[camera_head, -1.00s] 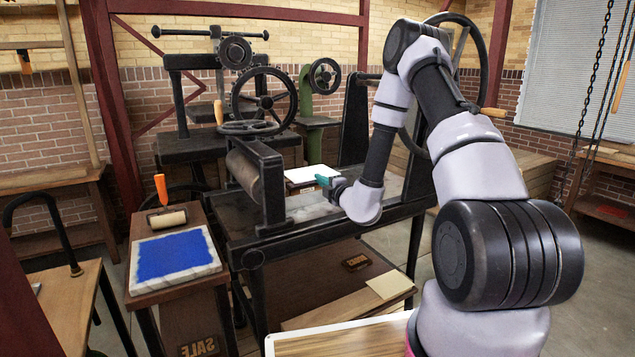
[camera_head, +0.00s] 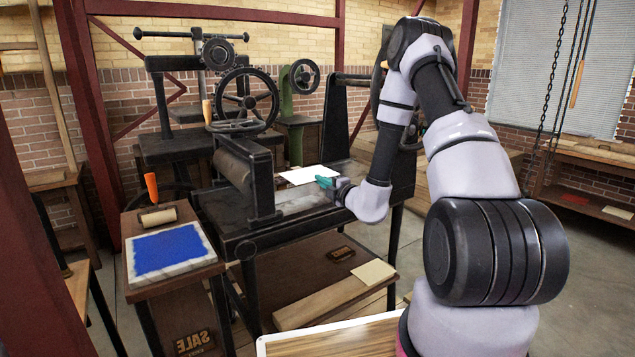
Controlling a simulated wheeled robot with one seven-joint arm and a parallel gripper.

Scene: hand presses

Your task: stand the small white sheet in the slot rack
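A white sheet (camera_head: 300,176) lies flat at, or just above, the bed of the black roller press, right of its roller. My gripper (camera_head: 325,183), with teal fingers, is at the sheet's right front edge. The fingers overlap or touch that edge; I cannot tell whether they are closed on it. My arm comes in from the right and hides part of the press bed. I cannot make out a slot rack in this view.
The roller press (camera_head: 240,180) stands with its handwheel left of my gripper. A stand with a blue inked slab (camera_head: 167,251) is at front left. A cream sheet (camera_head: 373,271) lies on the press's lower shelf. A wooden-topped surface (camera_head: 335,341) is at the front.

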